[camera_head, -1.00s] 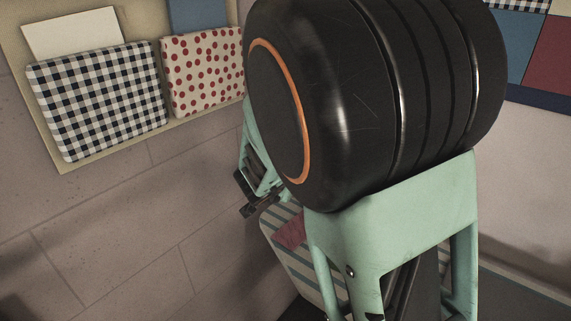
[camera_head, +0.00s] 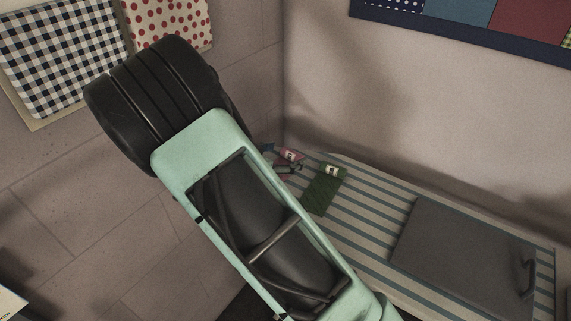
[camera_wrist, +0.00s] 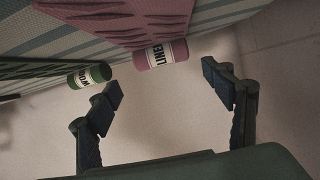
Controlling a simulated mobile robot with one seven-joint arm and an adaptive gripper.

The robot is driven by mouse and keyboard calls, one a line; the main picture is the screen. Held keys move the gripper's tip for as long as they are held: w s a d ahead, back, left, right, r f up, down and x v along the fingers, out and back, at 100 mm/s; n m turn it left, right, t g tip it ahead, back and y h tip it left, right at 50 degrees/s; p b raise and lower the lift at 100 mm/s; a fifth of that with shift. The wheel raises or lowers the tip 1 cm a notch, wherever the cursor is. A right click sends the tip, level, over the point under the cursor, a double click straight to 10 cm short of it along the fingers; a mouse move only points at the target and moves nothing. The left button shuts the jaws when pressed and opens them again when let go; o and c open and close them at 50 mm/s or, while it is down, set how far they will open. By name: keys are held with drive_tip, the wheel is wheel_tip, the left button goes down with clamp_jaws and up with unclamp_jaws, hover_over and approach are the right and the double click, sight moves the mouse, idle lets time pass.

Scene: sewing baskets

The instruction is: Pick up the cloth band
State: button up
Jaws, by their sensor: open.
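Two cloth bands lie on the striped surface. The pink band (camera_wrist: 145,14) has a roll (camera_wrist: 160,55) at its end with a label that seems to read LINEN. The green band (camera_head: 322,193) has a green roll (camera_wrist: 89,75) labelled WOOL. The pink roll also shows small in the head view (camera_head: 290,155), partly beside dark parts near my arm. My gripper (camera_wrist: 165,83) is open and empty. In the wrist view its fingers are spread, with the pink roll above the gap and the green roll near the left finger. In the head view my arm hides most of the gripper.
The striped surface (camera_head: 375,210) stands against the wall. A dark grey panel with a handle (camera_head: 455,255) lies on its right part. Checked (camera_head: 55,55) and red-dotted (camera_head: 170,22) cloth panels hang on the left wall. A patchwork hanging (camera_head: 460,22) is at upper right.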

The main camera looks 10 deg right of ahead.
sight(293, 151)
drive_tip(key=x, duration=0.5)
drive_tip(key=shift+w+a+f, duration=0.1)
drive_tip(key=shift+w+f, duration=0.25)
drive_tip(key=shift+c, duration=0.6)
drive_tip(key=c, duration=1)
drive_tip(key=shift+r, duration=0.15)
drive_tip(key=shift+c, duration=0.2)
